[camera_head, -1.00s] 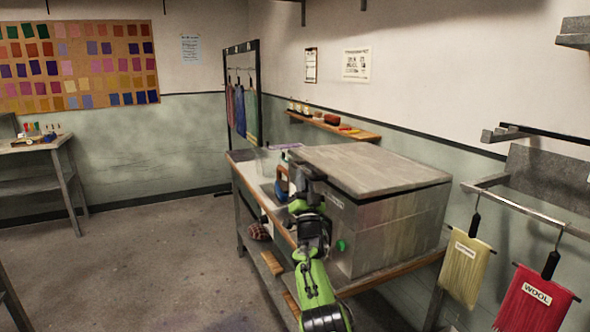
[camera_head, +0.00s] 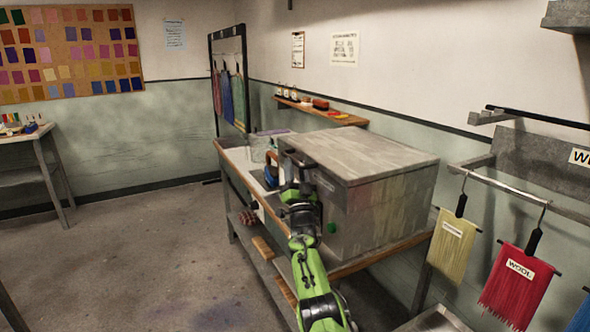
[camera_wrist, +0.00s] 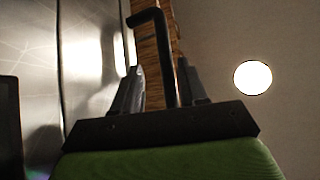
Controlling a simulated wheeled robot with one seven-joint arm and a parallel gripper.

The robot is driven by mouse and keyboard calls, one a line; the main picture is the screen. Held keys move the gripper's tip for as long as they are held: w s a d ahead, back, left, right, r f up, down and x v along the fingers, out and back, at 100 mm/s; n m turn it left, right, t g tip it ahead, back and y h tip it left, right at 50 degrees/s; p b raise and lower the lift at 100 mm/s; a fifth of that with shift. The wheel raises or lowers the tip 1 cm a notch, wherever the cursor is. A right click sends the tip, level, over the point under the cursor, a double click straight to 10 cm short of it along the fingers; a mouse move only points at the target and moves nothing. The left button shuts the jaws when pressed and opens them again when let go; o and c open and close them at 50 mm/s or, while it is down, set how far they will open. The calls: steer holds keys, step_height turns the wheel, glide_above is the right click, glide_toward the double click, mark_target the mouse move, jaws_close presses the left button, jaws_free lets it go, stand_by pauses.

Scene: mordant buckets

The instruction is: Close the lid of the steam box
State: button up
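The steam box (camera_head: 375,215) is a large grey metal box on the bench. Its flat grey lid (camera_head: 370,155) lies level over the top, with a thin dark line along the seam. I cannot tell whether it is fully seated. A dark handle (camera_head: 300,158) sits at the lid's front left edge. My gripper (camera_head: 296,182) is at the box's left front side, just below that handle, partly hidden by my arm. In the wrist view my gripper (camera_wrist: 163,80) has its fingers apart, with a dark bent bar (camera_wrist: 166,50) between them, closer to the right finger.
The bench (camera_head: 385,252) has a wooden edge and lower shelf. A green button (camera_head: 332,228) is on the box front. A blue-and-wood item (camera_head: 271,172) stands left of the box. Yellow (camera_head: 452,245) and red (camera_head: 518,285) hanks hang at right. The floor at left is clear.

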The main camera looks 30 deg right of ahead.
steer(key=shift+a, duration=0.1)
steer(key=b+v, duration=0.6)
steer(key=v, duration=0.9)
steer(key=shift+s+f, duration=0.25)
